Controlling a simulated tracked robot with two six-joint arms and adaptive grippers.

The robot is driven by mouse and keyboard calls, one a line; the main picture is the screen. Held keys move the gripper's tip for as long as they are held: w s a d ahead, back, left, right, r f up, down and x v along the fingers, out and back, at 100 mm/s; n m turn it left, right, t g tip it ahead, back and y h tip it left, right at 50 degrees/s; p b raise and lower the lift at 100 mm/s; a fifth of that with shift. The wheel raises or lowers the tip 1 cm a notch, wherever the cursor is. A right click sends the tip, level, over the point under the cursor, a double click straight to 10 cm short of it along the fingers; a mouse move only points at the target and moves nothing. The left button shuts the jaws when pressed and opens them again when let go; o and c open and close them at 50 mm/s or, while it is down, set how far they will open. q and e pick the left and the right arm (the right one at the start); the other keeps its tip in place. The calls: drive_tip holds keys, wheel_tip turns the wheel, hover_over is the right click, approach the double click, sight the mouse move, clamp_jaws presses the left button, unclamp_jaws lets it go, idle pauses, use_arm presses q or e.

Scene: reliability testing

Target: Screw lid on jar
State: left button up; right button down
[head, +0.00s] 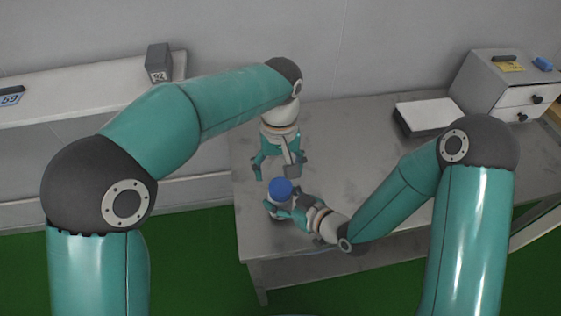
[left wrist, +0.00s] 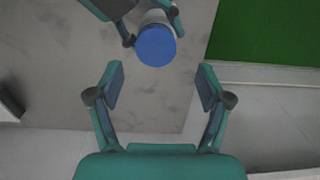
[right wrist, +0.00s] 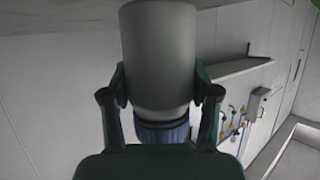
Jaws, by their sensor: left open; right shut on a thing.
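The jar (right wrist: 160,55) is a pale grey cylinder, held between the fingers of my right gripper (right wrist: 160,90). A blue lid (head: 281,188) sits at the jar's top end; its ribbed side shows in the right wrist view (right wrist: 162,132). I cannot tell how tightly it is seated. In the head view my right gripper (head: 280,206) hides most of the jar. My left gripper (head: 278,172) is open and empty, just behind the lid and pointing down. In the left wrist view the lid (left wrist: 156,46) lies beyond the open fingers (left wrist: 160,82), apart from them.
The grey table (head: 365,145) is mostly bare around the jar, which is near its front left corner. A white-topped box (head: 427,116) and a drawer unit (head: 500,88) stand at the back right. A white shelf (head: 75,98) with a grey block (head: 158,62) is at left.

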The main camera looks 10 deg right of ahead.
sight(280, 186)
use_arm(q)
drive_tip(key=n, duration=0.4)
drive_tip(key=shift+d+r, duration=0.1)
drive_tip(key=shift+r, duration=0.25)
drive_tip(key=shift+w+r, duration=0.1)
drive_tip(key=shift+w+d+r, duration=0.1)
drive_tip(key=shift+r, duration=0.1)
drive_tip(key=shift+f, duration=4)
drive_tip(key=shift+c, duration=0.3)
